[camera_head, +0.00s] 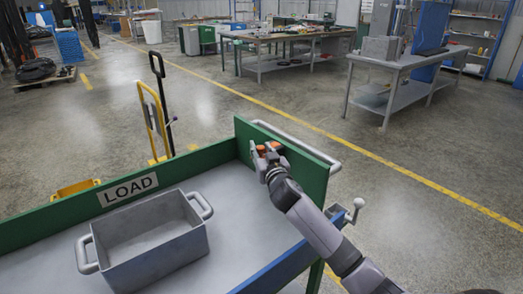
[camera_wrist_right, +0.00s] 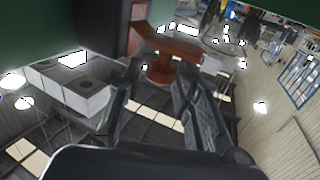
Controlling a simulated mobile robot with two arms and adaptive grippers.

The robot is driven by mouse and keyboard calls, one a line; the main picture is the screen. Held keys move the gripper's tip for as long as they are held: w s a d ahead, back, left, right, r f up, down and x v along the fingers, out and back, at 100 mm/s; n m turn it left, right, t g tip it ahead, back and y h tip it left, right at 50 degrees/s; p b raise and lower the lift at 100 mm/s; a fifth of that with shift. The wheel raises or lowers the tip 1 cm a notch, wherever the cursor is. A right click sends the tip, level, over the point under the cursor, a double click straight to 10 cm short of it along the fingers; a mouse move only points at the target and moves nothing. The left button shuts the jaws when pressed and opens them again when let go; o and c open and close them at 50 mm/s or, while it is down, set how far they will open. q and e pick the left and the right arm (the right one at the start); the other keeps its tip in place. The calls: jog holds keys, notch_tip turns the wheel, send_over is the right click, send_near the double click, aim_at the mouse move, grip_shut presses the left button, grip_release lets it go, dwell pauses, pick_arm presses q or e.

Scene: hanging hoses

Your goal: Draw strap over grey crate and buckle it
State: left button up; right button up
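The grey crate (camera_head: 150,262) is an open box with a looped handle at each end. It stands on the bed of a green-walled cart. My right gripper (camera_head: 266,158) is at the inner face of the cart's green end wall, right of and beyond the crate. An orange strap fitting (camera_head: 277,146) on that wall shows beside its fingers. In the right wrist view, the orange fitting (camera_wrist_right: 178,48) lies at and just beyond the fingertips (camera_wrist_right: 160,88), which stand apart. Contact cannot be told. No strap lies over the crate. My left gripper is not in view.
The cart's green side wall (camera_head: 60,217) carries a LOAD sign; a blue rail (camera_head: 275,272) edges the near side. A yellow hand truck (camera_head: 155,120) stands behind. The bed right of the crate is clear.

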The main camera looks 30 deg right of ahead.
jog(key=shift+c, duration=0.5)
grip_shut()
